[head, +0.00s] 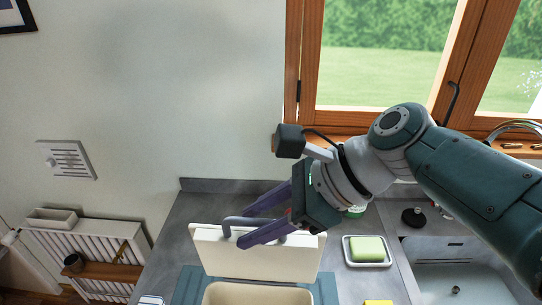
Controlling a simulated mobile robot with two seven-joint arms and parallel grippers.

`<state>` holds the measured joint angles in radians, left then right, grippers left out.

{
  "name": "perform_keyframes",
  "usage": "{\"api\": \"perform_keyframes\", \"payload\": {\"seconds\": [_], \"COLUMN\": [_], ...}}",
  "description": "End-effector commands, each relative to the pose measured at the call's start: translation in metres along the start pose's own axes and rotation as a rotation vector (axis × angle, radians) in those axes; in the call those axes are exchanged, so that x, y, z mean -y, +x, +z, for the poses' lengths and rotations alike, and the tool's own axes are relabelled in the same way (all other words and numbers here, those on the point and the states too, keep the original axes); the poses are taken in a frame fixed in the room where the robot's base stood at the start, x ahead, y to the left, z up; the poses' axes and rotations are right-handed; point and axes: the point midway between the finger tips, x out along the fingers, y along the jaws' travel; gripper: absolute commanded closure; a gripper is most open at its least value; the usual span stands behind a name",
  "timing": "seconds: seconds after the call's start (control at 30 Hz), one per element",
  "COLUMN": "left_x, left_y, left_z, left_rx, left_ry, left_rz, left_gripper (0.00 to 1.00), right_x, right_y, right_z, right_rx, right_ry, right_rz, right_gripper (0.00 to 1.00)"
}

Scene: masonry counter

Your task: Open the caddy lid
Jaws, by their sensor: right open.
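The cream caddy (258,293) stands on the counter at the bottom of the head view, cut off by the frame edge. Its cream lid (262,263) is raised, standing nearly upright behind the open box. A grey handle (228,224) is on the lid's upper part. My right gripper (243,229) reaches in from the right, with its two purple fingers apart at the handle, near the lid's top edge. Whether the fingers touch the handle, I cannot tell. The fingers hide part of the handle. My left gripper is not in view.
A green sponge (367,248) lies on a white dish (347,257) right of the caddy. A sink (445,270) lies farther right. A blue mat (188,287) is under the caddy. A yellow item (378,302) is at the bottom edge. The wall and window are behind.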

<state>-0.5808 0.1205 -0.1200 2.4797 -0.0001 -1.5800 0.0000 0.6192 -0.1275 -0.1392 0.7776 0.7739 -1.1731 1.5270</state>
Motion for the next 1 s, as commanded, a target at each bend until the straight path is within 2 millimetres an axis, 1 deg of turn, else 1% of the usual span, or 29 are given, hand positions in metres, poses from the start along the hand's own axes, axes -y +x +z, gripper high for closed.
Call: {"api": "perform_keyframes", "payload": {"seconds": [0.17,0.3,0.5,0.6,0.73,1.0], "left_x": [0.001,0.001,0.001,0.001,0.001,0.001], "left_y": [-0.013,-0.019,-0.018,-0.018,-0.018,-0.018], "left_z": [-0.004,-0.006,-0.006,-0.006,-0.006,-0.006], "left_rx": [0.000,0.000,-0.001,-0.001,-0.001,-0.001], "left_ry": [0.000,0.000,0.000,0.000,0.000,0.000], "left_rz": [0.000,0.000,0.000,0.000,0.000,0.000], "left_gripper": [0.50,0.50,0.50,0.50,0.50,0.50], "right_x": [0.001,0.001,0.001,0.000,0.000,-0.001], "right_y": [-0.025,-0.050,-0.080,-0.091,-0.096,-0.097], "right_z": [0.002,0.001,-0.001,-0.001,0.000,-0.001], "right_rx": [-0.002,-0.003,-0.002,-0.001,-0.001,-0.002], "right_ry": [0.001,0.000,-0.001,0.000,0.000,-0.001], "right_rz": [-0.003,-0.004,-0.004,-0.002,0.000,0.000], "right_gripper": [0.56,0.56,0.56,0.56,0.56,0.56]}}
